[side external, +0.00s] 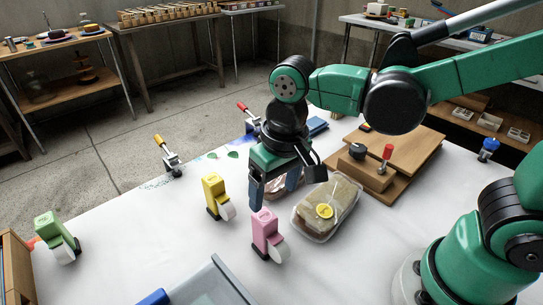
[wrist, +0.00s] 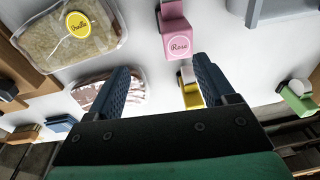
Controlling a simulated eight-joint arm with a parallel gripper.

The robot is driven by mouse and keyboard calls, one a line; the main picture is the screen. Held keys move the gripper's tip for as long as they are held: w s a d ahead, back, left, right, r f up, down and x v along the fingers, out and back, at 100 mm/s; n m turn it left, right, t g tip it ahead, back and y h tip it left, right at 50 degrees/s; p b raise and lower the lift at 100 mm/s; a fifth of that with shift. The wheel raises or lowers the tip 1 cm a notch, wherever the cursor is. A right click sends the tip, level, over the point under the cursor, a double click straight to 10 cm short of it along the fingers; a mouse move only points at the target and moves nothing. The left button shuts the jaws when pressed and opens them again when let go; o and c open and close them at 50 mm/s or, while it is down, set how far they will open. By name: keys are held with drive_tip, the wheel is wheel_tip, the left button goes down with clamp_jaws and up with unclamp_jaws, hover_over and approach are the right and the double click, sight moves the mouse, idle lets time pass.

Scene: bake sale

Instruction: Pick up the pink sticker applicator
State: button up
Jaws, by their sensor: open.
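The pink sticker applicator (side external: 265,229) stands on the white table in front of my gripper, with a pale roller at its lower right.
A yellow applicator (side external: 213,194) and a green one (side external: 52,234) stand to the left. A clear package with a yellow label (side external: 333,196) lies right of the pink applicator. Another package (wrist: 105,95) lies under my gripper. A grey tray (side external: 215,285) is at the front.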

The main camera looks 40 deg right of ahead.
sight(267, 218)
drive_tip(key=shift+s+a+f+g+h, duration=0.2)
drive_tip(key=shift+a+f+g, duration=0.15)
drive_tip(key=shift+a, duration=0.25)
drive_tip(key=shift+s+a+f+g+h, duration=0.15)
drive_tip(key=shift+a+f+g, duration=0.2)
drive_tip(key=shift+a, duration=0.2)
drive_tip(key=shift+f, duration=2.7)
clamp_jaws()
